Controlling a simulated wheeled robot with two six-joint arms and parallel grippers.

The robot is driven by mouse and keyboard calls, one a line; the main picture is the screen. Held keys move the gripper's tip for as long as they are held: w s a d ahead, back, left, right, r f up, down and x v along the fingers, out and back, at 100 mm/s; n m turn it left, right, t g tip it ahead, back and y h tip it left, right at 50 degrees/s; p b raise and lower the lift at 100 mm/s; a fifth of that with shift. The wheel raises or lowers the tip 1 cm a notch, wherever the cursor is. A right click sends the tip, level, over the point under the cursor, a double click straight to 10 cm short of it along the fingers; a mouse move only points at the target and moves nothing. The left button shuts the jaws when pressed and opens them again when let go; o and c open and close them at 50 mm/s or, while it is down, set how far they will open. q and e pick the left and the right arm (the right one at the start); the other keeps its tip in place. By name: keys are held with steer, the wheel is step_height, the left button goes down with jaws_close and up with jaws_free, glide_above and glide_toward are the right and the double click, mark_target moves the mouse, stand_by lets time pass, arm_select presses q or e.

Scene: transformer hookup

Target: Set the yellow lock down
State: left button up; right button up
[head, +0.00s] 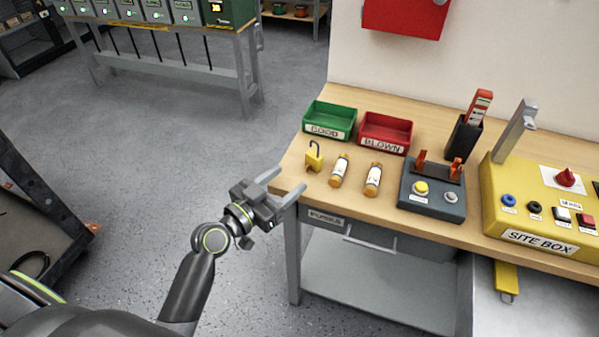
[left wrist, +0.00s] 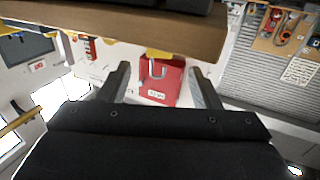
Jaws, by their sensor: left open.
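The yellow lock (head: 314,157) stands on the wooden workbench (head: 452,226) near its left end, in front of the green bin, with its dark shackle up. My left gripper (head: 288,182) is open and empty, just off the bench's left front corner and apart from the lock. In the left wrist view, the two fingers of my left gripper (left wrist: 162,84) are spread. A small yellow piece with a pale loop shows between them there, likely the lock, partly hidden by the bench edge (left wrist: 120,25). My right gripper is not in view.
A green bin (head: 331,120) and a red bin (head: 386,133) stand behind the lock. Two fuses (head: 340,170) (head: 373,180), a grey tester (head: 433,203) and the yellow site box (head: 540,238) stand to the right.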

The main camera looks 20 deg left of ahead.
arm_select(q)
steer(key=shift+b+v, duration=0.35)
steer(key=shift+v, duration=2)
steer(key=a+f+n+g+y, duration=0.2)
steer(key=f, duration=0.7)
steer(key=a+f+n+g+y, duration=0.1)
steer(key=a+f+y, duration=0.15)
steer(key=f, duration=0.65)
steer(key=s+a+f+n+g+y, duration=0.15)
steer(key=s+f, duration=0.25)
steer(key=f, duration=0.5)
steer(key=s+a+f+n+g+y, duration=0.1)
steer(key=s+a+f+g, duration=0.25)
steer(key=f, duration=0.55)
steer(key=s+f+g+y, duration=0.1)
steer(key=s+f+g, duration=0.2)
steer(key=s+f, duration=0.9)
steer(key=shift+s+a+f, duration=0.25)
steer(key=shift+s+a, duration=0.1)
steer(key=shift+s, duration=0.7)
steer(key=shift+o, duration=0.7)
steer(key=s+f+g, duration=0.2)
steer(key=s+f, duration=0.1)
steer(key=s, duration=0.5)
steer(key=s+f+g, duration=0.2)
steer(key=s+f, duration=0.1)
steer(key=s, duration=0.5)
steer(key=shift+s+d+f, duration=0.15)
